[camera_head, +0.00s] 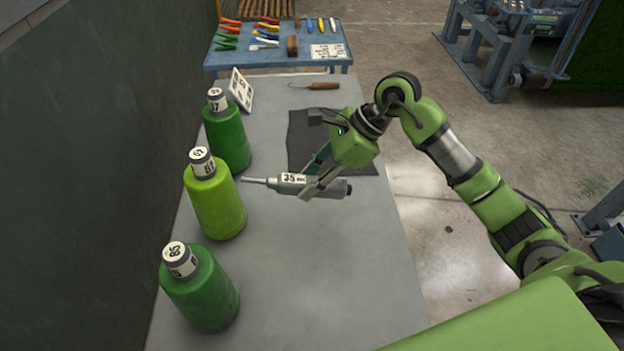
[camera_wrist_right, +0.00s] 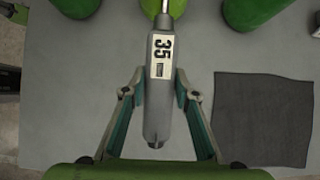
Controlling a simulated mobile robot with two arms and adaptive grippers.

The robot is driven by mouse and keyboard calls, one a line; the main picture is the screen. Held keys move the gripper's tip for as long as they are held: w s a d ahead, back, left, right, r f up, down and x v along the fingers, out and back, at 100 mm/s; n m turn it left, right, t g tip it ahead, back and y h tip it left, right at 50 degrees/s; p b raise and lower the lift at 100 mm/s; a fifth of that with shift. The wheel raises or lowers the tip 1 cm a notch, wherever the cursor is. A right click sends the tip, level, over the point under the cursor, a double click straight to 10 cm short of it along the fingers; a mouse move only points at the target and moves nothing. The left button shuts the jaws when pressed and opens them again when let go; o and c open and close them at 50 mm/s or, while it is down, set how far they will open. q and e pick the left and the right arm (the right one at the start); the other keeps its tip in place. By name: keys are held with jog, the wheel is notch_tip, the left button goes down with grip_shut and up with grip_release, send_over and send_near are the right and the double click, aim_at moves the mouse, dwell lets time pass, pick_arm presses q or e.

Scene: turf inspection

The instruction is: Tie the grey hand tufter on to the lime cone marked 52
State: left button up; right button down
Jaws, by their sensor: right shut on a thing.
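The grey hand tufter (camera_head: 336,189) bears the number 35. My right gripper (camera_head: 312,178) is shut on its body and holds it roughly level over the table. Its thin tip points left, close to the side of the lime cone (camera_head: 217,208); I cannot tell whether they touch. The lime cone stands upright, and its top label is hard to read here. In the right wrist view the tufter (camera_wrist_right: 160,105) lies between the fingers (camera_wrist_right: 160,92), with its front end over the lime cone (camera_wrist_right: 180,30). My left gripper is out of view.
Dark green cones stand behind (camera_head: 228,140) and in front (camera_head: 202,292) of the lime one on the grey table (camera_head: 310,275). A dark mat (camera_head: 300,140) lies under my right gripper. A hooked tool (camera_head: 322,86) and a sign (camera_head: 241,90) are farther back. A blue tool table (camera_head: 225,58) stands beyond.

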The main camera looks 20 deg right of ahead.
aim_at(334, 183)
jog(key=shift+w+a, duration=0.25)
jog(key=shift+a, duration=0.65)
jog(key=shift+a+b, duration=0.15)
jog(key=shift+b, duration=0.2)
dwell(1.7)
jog(key=shift+s+d+b, duration=0.15)
jog(key=shift+d+b, duration=0.25)
jog(key=shift+d, duration=0.4)
jog(key=shift+s+d+b, duration=0.25)
jog(key=shift+d+b, duration=0.15)
jog(key=shift+d, duration=0.65)
jog(key=shift+s+d+b, duration=0.3)
jog(key=shift+d+b, duration=0.15)
jog(key=shift+d, duration=0.55)
jog(key=shift+s+d+b, duration=0.25)
jog(key=shift+d+b, duration=0.15)
jog(key=shift+d, duration=0.65)
jog(key=shift+a, duration=0.1)
